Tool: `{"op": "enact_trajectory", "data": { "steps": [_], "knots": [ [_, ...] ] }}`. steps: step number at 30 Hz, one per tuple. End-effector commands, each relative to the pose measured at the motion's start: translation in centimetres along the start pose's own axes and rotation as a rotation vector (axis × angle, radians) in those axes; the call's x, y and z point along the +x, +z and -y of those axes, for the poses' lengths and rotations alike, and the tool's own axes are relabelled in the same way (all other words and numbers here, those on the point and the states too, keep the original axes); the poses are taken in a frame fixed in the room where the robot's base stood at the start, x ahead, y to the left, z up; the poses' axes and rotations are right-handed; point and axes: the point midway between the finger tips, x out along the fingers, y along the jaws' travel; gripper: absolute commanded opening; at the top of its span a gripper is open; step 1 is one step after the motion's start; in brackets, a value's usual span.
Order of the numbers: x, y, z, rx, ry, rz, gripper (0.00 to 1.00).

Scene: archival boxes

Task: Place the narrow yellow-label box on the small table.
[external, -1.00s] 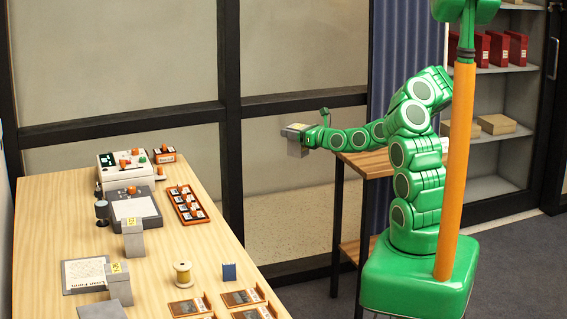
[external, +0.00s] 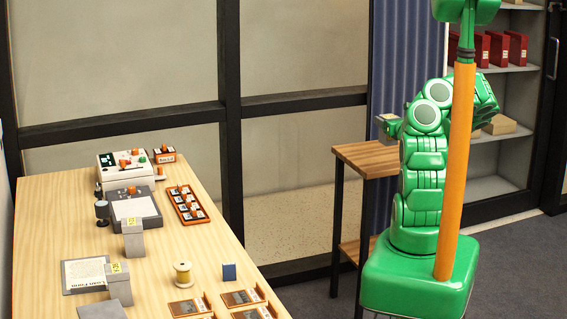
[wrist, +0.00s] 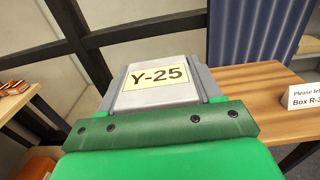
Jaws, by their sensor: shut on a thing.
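A narrow grey box (wrist: 135,97) with a pale yellow label reading "Y-25" fills the middle of the wrist view, in front of my green gripper (wrist: 160,124). My gripper is shut on it. In the external view the held box (external: 382,130) shows small, beside my folded arm and above the small table's height. The small wooden table (external: 362,157) stands left of my base; its top (wrist: 250,95) lies to the right of the box in the wrist view. The fingertips are mostly hidden, and I cannot tell the exact gap to the tabletop.
The long table (external: 205,255) holds other grey yellow-label boxes (external: 133,243), a spool (external: 183,273) and an orange tray (external: 187,205). A blue curtain (external: 405,50) hangs behind.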

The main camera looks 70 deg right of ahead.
Motion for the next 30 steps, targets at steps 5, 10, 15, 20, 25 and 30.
{"op": "enact_trajectory", "data": {
  "steps": [5, 10, 15, 20, 25, 30],
  "knots": [
    [-0.2, -0.1, 1.4, -0.001, -0.021, 0.000, 0.24],
    [1.1, -0.8, 2.0, -0.004, -0.023, -0.002, 0.24],
    [2.7, -1.6, 2.5, -0.003, -0.021, -0.002, 0.24],
    [4.2, -2.2, 3.0, -0.003, -0.020, 0.000, 0.24],
    [5.7, -2.9, 3.7, -0.005, -0.022, 0.001, 0.24],
    [7.2, -3.7, 4.3, -0.005, -0.022, 0.000, 0.24]
  ]
}}
